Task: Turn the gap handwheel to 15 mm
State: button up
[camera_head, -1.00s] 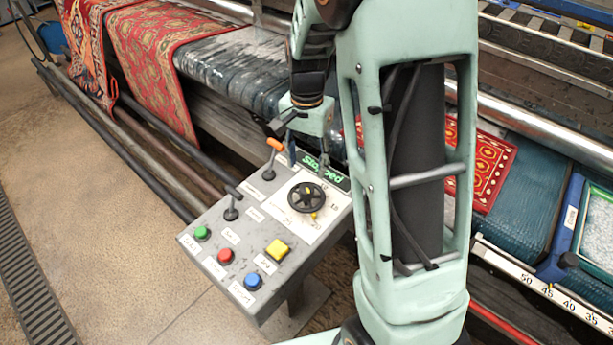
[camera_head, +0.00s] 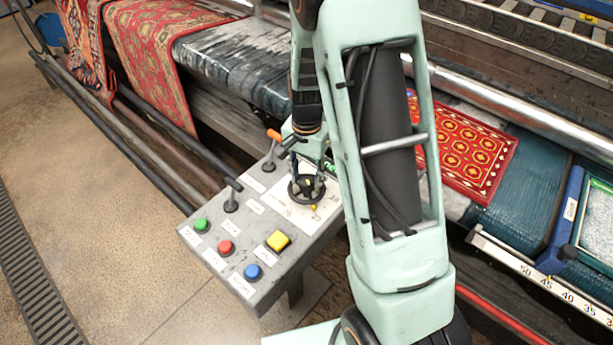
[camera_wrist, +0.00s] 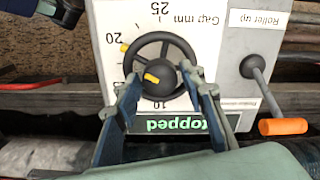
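The gap handwheel (camera_head: 304,197) is a small black spoked wheel on a white dial plate on the grey control panel (camera_head: 225,265). It also shows in the wrist view (camera_wrist: 141,48), with a yellow mark (camera_wrist: 152,77) on its hub. A yellow rim mark (camera_wrist: 124,47) sits close by the 20, slightly toward the lower numbers. The dial's 25, 20 and 10 show; the 15 is hidden, seemingly behind a finger. My gripper (camera_wrist: 160,80) is open, its two fingers at opposite sides of the wheel. Whether they touch the rim I cannot tell.
An orange-tipped lever (camera_wrist: 283,126) stands close beside the wheel. A black lever (camera_head: 232,195) and green (camera_head: 201,225), red (camera_head: 226,247), blue (camera_head: 253,271) and yellow (camera_head: 277,240) buttons share the panel. The display (camera_wrist: 178,124) reads "stopped", partly covered.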

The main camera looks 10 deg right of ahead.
jog(key=c, duration=0.8)
jog(key=shift+n, duration=0.3)
jog(key=n+b, duration=0.2)
jog(key=n, duration=0.3)
jog(key=n+b, duration=0.1)
jog(key=n, duration=0.5)
jog(key=o, duration=1.2)
